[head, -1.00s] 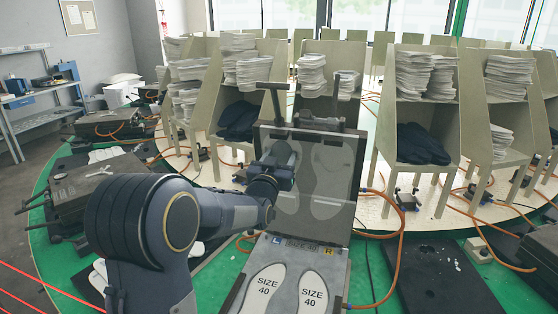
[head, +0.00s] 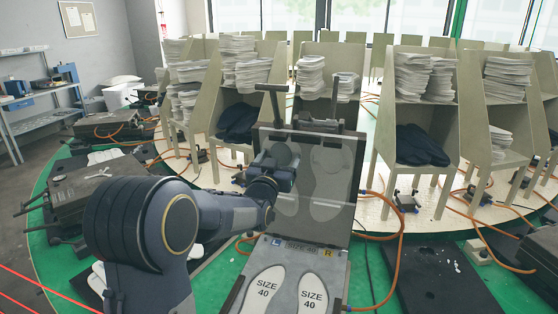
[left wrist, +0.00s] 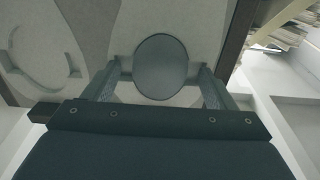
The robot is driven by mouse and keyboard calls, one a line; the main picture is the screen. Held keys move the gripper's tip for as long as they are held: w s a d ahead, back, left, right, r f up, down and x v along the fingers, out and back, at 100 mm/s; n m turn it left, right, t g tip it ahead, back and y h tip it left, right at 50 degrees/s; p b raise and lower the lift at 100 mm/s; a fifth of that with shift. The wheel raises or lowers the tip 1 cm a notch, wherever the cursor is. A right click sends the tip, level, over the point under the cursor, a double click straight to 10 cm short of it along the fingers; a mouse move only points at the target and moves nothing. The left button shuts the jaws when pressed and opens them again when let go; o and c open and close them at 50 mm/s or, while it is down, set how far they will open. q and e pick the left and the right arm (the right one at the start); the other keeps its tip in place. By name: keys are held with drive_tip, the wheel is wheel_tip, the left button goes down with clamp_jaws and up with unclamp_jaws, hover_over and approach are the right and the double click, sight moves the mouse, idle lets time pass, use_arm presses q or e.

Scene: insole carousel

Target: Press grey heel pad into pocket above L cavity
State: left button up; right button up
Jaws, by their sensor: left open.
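The grey heel pad (left wrist: 161,66) is a smooth oval lying against the upright mould lid, in the heel part of a sole-shaped cavity, in the left wrist view. In the head view it shows as a darker round patch (head: 283,153) at the top of the L side. My left gripper (left wrist: 158,88) is open, one finger on each side of the pad, with gaps between. In the head view my left gripper (head: 279,174) is just in front of the lid (head: 348,150) and hides part of the L cavity. My right gripper is not in view.
The mould's lower half (head: 288,262) holds two white size 40 insoles below the lid, under L and R labels. The R cavity (head: 331,180) is clear. Orange hoses (head: 401,250) run at the right. Wooden racks (head: 424,130) with insole stacks stand behind.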

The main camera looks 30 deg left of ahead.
use_arm(q)
drive_tip(key=b+v, duration=0.1)
drive_tip(key=v, duration=0.6)
drive_tip(key=shift+s, duration=0.4)
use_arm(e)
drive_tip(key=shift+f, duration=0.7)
use_arm(q)
drive_tip(key=shift+f, duration=0.1)
